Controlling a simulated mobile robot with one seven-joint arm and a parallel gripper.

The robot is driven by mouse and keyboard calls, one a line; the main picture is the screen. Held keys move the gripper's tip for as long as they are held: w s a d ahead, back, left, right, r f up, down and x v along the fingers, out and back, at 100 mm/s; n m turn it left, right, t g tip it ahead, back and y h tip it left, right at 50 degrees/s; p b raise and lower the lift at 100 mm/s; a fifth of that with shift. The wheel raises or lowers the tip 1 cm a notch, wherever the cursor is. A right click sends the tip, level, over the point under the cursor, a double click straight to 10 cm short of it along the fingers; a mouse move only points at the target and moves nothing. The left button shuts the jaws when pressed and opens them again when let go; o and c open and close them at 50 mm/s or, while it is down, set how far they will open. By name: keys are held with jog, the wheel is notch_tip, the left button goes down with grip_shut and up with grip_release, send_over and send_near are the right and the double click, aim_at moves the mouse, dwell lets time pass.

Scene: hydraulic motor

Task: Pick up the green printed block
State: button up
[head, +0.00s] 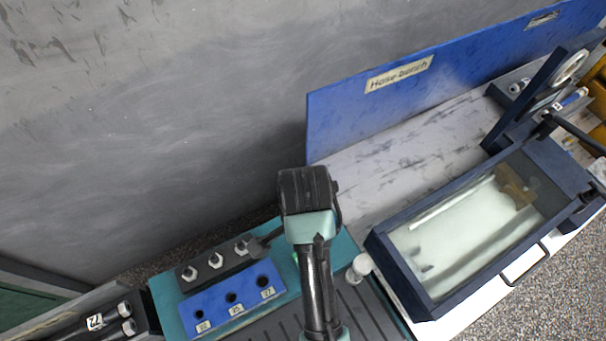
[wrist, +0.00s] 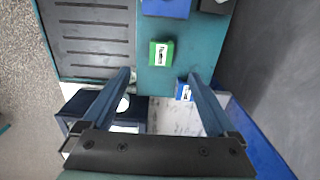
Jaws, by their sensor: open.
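The green printed block (wrist: 161,53) with a white label lies on the teal surface (wrist: 148,82) in the wrist view. In the head view my arm (head: 312,225) hides most of that area, and only a small bright green patch (head: 296,257) shows beside it. My gripper (wrist: 160,75) is open and empty, its two fingers spread apart. In the picture the block is just beyond the fingertips, between their lines. How high the fingertips are above it I cannot tell.
A small blue labelled piece (wrist: 184,90) lies near the right fingertip. A blue block with holes (head: 235,297) and a dark row of fittings (head: 216,262) stand left of my arm. A white cylinder (head: 361,265) and a glass-topped tank (head: 470,230) stand to the right.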

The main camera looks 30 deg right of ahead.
jog(key=f, duration=0.7)
jog(key=shift+s+d, duration=0.2)
jog(key=shift+s, duration=0.1)
jog(key=shift+w+f+p, duration=0.25)
jog(key=shift+f, duration=1.15)
jog(key=shift+w+f+p, duration=0.2)
jog(key=shift+f+p, duration=0.05)
jog(key=shift+f, duration=1.15)
jog(key=c, duration=1.4)
